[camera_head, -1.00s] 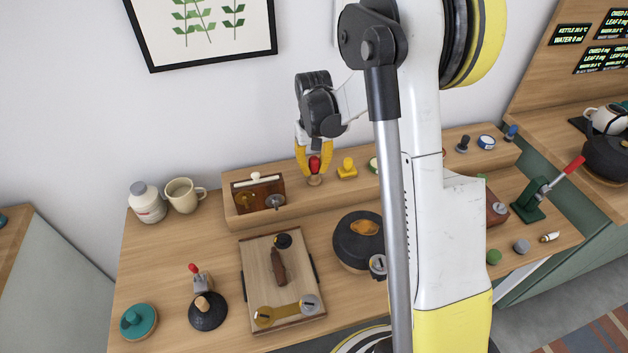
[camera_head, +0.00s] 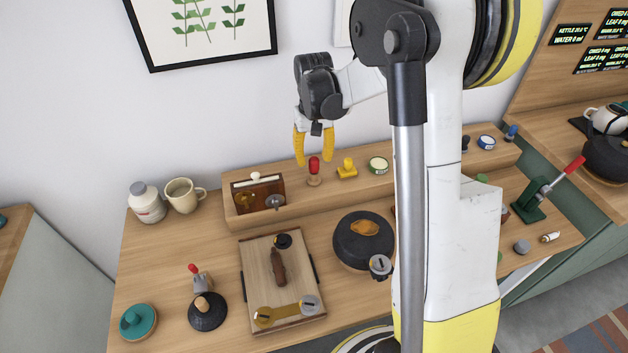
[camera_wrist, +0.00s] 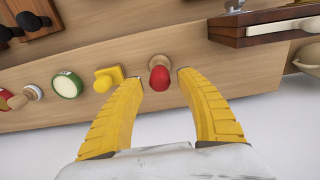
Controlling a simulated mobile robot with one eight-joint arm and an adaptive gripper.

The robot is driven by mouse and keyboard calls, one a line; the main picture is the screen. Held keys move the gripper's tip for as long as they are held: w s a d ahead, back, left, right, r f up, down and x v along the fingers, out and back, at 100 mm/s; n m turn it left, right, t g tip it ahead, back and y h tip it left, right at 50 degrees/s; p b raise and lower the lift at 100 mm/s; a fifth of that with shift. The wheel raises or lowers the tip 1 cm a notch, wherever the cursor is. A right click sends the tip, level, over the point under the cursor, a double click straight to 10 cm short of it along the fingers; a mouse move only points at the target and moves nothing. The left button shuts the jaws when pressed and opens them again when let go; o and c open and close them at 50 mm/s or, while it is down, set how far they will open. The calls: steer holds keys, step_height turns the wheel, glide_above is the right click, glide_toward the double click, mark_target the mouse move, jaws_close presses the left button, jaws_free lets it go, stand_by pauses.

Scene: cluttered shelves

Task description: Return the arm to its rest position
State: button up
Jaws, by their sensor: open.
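My gripper (camera_head: 314,161) has yellow fingers spread apart and empty, in the air above the raised back shelf in the head view. A red-topped stamp with a wooden base (camera_head: 314,172) stands upright on that shelf just below the fingertips. In the wrist view, my gripper (camera_wrist: 157,82) shows both fingers open, with the red-topped stamp (camera_wrist: 159,74) between and beyond the tips. My white and yellow arm covers part of the shelf and counter at the right of the head view.
A yellow stamp (camera_head: 347,168) and a green-rimmed round tin (camera_head: 378,165) stand to the right of the red-topped stamp. A wooden box (camera_head: 240,198) is to its left. A dark round pot (camera_head: 345,245) sits in front.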

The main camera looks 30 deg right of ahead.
step_height(320, 180, up, 8)
steer(key=shift+f, duration=0.15)
steer(key=shift+s+a+r, duration=0.15)
steer(key=shift+r, duration=0.05)
steer(key=s+a+r+n+t, duration=0.1)
steer(key=s+a+r+t, duration=0.45)
steer(key=s, duration=0.55)
steer(key=s+a+f+n+t, duration=0.1)
steer(key=s+a, duration=0.4)
steer(key=s, duration=0.4)
steer(key=shift+s+a+t, duration=0.3)
steer(key=shift+a+t, duration=0.05)
stand_by(0.3)
